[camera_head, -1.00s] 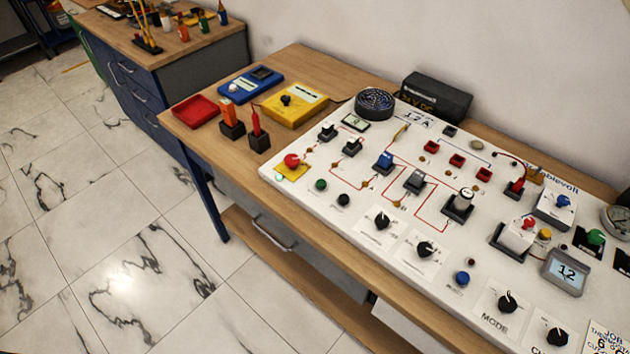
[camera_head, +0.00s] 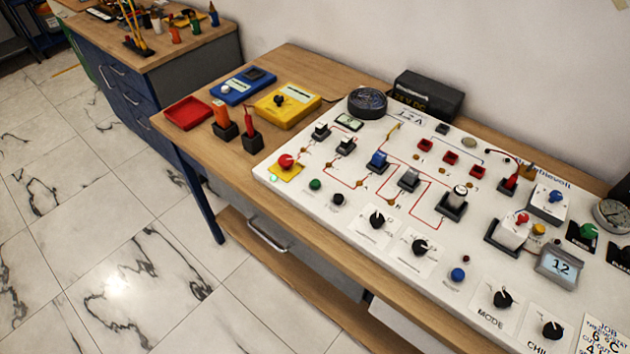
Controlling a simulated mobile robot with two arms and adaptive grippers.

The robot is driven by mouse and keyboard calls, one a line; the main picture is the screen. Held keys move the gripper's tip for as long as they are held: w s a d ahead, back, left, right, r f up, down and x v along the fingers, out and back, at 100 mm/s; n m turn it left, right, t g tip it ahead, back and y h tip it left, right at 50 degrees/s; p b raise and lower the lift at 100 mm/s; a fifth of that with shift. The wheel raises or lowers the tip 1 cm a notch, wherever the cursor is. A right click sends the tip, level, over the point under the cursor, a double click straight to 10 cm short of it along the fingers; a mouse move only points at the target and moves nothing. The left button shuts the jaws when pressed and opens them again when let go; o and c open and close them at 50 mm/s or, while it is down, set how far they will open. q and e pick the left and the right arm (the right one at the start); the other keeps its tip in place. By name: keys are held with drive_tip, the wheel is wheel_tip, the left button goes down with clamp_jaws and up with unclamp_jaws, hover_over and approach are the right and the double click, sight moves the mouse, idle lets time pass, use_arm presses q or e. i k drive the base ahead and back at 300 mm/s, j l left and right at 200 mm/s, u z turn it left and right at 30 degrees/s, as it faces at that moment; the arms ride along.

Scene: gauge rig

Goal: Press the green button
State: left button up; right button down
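A small round green button (camera_head: 315,184) sits on the white panel (camera_head: 300,205) near its left front edge. A similar black button (camera_head: 338,199) is just right of it, and a red mushroom button (camera_head: 286,161) on a yellow plate is up and left of it. A green knob (camera_head: 588,231) on a black plate is at the panel's far right. Neither of my grippers is in view. Nothing covers the green button.
The panel lies on a wooden bench (camera_head: 205,150) and carries several switches, dials and a display (camera_head: 559,267) reading 12. A red tray (camera_head: 188,113), a yellow meter (camera_head: 287,106) and a blue meter (camera_head: 243,86) stand left of it. The marble floor (camera_head: 120,220) in front is clear.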

sight(315, 184)
drive_tip(key=j+z, duration=0.7)
drive_tip(key=i+l, duration=0.05)
drive_tip(key=l, duration=0.05)
